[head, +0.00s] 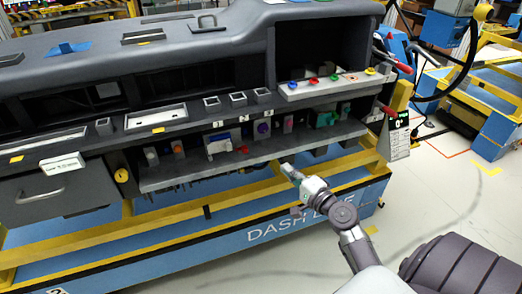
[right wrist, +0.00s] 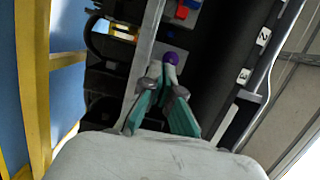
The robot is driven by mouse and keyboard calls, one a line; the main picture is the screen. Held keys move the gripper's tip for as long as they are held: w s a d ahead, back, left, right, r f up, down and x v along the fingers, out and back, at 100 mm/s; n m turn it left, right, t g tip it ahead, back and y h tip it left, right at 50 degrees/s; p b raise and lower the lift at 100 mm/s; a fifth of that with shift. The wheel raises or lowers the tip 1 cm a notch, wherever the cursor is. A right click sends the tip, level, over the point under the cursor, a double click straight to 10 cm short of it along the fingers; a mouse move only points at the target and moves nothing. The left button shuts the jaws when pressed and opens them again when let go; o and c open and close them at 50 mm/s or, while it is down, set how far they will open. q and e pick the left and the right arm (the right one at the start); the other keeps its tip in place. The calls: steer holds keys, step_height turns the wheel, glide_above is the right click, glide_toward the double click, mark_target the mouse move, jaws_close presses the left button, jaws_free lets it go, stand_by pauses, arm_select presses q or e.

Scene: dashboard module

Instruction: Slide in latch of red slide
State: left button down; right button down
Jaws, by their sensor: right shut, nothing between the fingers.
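A small red piece (head: 242,150), which looks like the red slide, sits on the lower shelf of the dashboard beside a white and blue unit (head: 218,144). In the right wrist view a red piece (right wrist: 181,12) shows at the top, beyond the fingers; its latch is too small to make out. My right gripper (head: 285,168) is shut and empty, just in front of the shelf's front edge, to the right of the red piece. Its closed tips (right wrist: 170,70) appear just below a purple knob (right wrist: 170,57); I cannot tell whether they touch it. My left gripper is not in view.
The grey shelf (head: 170,182) runs along the dashboard's front and holds several coloured parts, including a purple knob (head: 263,129) and a green part (head: 325,119). A yellow frame rail (head: 185,224) runs below. The floor at the right is open.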

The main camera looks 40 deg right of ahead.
mark_target(241, 149)
steer(key=shift+r, duration=0.7)
steer(key=w+p, duration=0.1)
steer(key=w, duration=0.9)
steer(key=shift+p, duration=0.3)
steer(key=a, duration=0.1)
steer(key=a+p, duration=0.1)
steer(key=a, duration=0.1)
steer(key=shift+w+a, duration=0.1)
steer(key=shift+w, duration=0.3)
steer(key=shift+a, duration=0.4)
